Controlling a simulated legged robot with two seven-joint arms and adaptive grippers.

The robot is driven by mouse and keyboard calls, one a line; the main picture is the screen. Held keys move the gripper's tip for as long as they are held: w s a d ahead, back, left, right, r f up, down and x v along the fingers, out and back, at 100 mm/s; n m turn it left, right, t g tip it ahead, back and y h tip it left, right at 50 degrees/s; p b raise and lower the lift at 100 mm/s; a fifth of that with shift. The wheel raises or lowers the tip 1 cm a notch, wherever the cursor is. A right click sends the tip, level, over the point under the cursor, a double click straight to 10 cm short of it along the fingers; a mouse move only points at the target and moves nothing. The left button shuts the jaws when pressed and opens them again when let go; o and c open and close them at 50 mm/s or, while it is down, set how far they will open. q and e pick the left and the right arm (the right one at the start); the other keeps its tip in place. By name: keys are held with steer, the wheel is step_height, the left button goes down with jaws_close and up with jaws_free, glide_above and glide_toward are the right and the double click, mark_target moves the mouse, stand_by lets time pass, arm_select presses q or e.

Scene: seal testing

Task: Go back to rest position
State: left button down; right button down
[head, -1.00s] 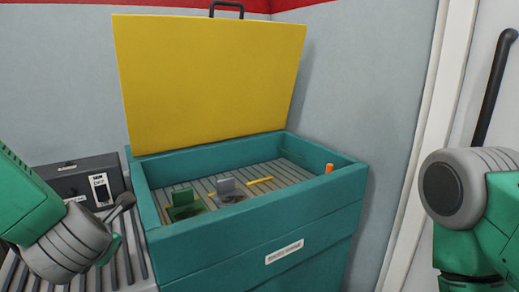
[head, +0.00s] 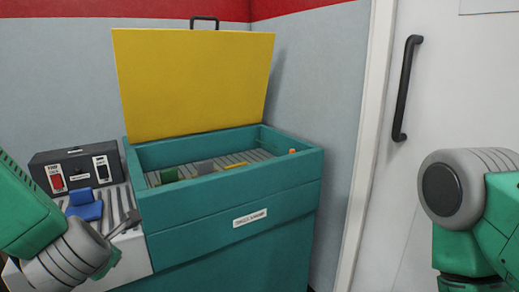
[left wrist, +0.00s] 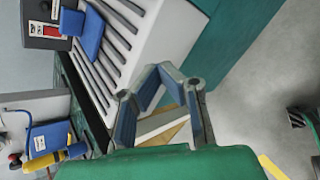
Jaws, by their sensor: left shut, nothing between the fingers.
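My left gripper (left wrist: 163,78) shows in the left wrist view with its blue-padded fingers drawn together and nothing held. In the head view my left gripper (head: 122,222) is partly hidden behind my left forearm at the lower left, beside the slatted white bench. My right arm is at the right edge of the head view, and its gripper is out of the picture. A teal chest (head: 235,222) stands ahead with its yellow lid (head: 195,85) raised. Inside lie a green piece (head: 168,175), a grey piece (head: 205,168), a yellow stick (head: 236,164) and an orange piece (head: 292,152).
A dark control box (head: 77,164) with red and black switches stands on the slatted bench (head: 140,255), left of the chest. A blue object (head: 84,205) lies before it. A white door with a dark handle (head: 407,88) is at the right. Floor shows in the left wrist view (left wrist: 250,100).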

arm_select(q)
steer(key=s+f+m+g+h+p, duration=0.15)
steer(key=s+f+m, duration=0.25)
steer(key=f+m, duration=0.4)
steer(key=s+f+m+g+h, duration=0.1)
steer(key=s+f+m+g, duration=0.1)
steer(key=s+f+m, duration=0.4)
steer(key=s+f+m+g+h, duration=0.1)
steer(key=s+f+m+g, duration=0.1)
steer(key=s+f+m, duration=0.4)
steer(key=s+d+f+m+g+p, duration=0.1)
steer(key=s+f+m+g, duration=0.2)
steer(key=s+m, duration=0.8)
step_height(320, 180, down, 3)
steer(key=shift+s+d+r+m+h, duration=0.1)
steer(key=shift+s+d+m+h, duration=0.2)
steer(key=shift+m, duration=0.3)
steer(key=shift+w, duration=0.25)
